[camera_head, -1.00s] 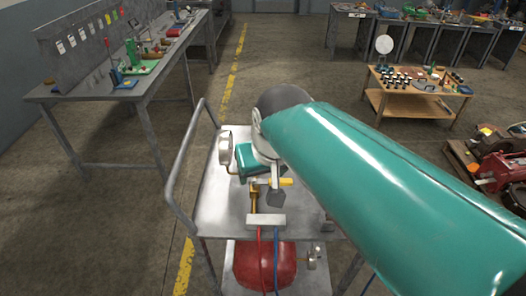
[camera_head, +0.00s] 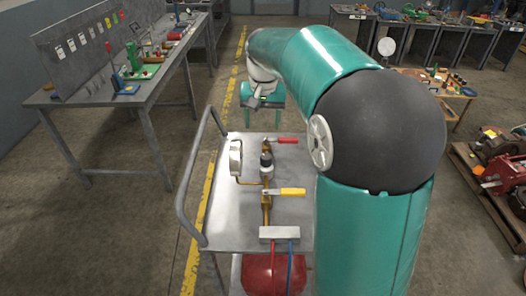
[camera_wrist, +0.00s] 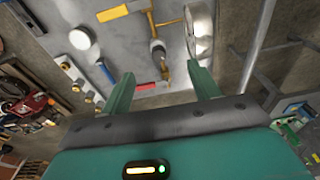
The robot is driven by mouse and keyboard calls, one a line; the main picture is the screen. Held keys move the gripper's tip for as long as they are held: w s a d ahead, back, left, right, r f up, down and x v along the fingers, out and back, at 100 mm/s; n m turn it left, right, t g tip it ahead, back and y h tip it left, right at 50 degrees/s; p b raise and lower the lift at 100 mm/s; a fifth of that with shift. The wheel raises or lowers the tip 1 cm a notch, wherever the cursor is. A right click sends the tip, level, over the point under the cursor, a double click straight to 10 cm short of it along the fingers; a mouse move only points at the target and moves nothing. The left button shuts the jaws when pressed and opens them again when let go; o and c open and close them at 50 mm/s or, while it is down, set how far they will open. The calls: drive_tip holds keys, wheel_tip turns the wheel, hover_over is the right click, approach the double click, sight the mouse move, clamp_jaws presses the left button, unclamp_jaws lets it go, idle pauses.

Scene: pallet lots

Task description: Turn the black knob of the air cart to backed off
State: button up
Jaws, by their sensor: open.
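The air cart (camera_head: 220,220) stands in front of me with brass pipework on its metal top. The black knob (camera_head: 267,160) sits upright on a pale-collared regulator in the pipe line, between a red lever (camera_head: 287,140) and a yellow lever (camera_head: 290,191). In the wrist view the knob (camera_wrist: 157,46) lies beyond the gap between the fingers. My gripper (camera_wrist: 163,82) is open and empty, with its two teal fingers apart. In the head view my gripper (camera_head: 256,101) is past the cart's far edge, clear of the knob.
A round gauge (camera_head: 236,158) stands close left of the knob. The cart's tubular handle (camera_head: 186,190) rises at its left. A pale block (camera_head: 280,234) with red and blue hoses is at the near edge, above a red tank (camera_head: 268,275). A workbench (camera_head: 150,80) stands left.

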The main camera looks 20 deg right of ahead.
drive_tip(key=m+g, duration=0.1)
drive_tip(key=m, duration=0.1)
hover_over(266, 156)
wheel_tip(266, 156, down, 7)
wheel_tip(266, 156, down, 14)
drive_tip(key=shift+d+r, duration=0.1)
drive_tip(key=shift+r, duration=0.1)
drive_tip(key=c, duration=1)
